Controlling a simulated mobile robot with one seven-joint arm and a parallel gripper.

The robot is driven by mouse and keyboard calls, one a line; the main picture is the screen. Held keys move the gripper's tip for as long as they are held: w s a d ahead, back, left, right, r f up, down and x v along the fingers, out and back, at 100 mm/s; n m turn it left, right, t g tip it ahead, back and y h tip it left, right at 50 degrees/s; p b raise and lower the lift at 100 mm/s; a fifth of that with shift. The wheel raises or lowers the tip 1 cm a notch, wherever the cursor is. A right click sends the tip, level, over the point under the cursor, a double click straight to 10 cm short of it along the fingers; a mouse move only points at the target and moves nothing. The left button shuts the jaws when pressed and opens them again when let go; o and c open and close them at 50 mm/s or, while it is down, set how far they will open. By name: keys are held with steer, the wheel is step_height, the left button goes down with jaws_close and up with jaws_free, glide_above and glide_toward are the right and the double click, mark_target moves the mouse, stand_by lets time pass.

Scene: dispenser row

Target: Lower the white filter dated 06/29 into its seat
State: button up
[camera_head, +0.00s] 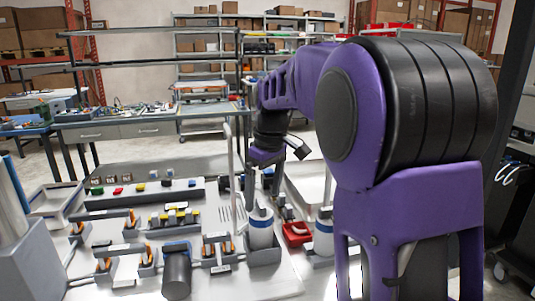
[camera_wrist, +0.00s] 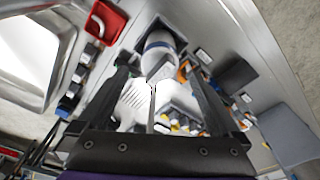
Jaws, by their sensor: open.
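A white filter (camera_head: 261,232) with a blue band stands upright in a dark grey square holder (camera_head: 264,253) at the centre front of the bench. In the wrist view the white filter (camera_wrist: 160,50) lies ahead between my fingers, with the dark holder (camera_wrist: 151,22) around its far end. My gripper (camera_head: 262,188) is open and empty just above the filter's top; its spread fingers also show in the wrist view (camera_wrist: 158,78). A second white filter (camera_head: 324,238) with a blue band stands to the right, partly hidden by my arm. No date is readable on either filter.
A red bin (camera_head: 296,234) sits right of the holder, close to it. Several small fixtures with orange parts (camera_head: 131,225) fill the left of the bench. A pale tray (camera_head: 305,185) lies behind on the right.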

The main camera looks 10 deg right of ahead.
step_height(320, 180, up, 11)
steer(key=s+p, duration=0.1)
steer(key=p, duration=0.1)
steer(key=shift+d+f, duration=0.2)
steer(key=shift+d, duration=0.15)
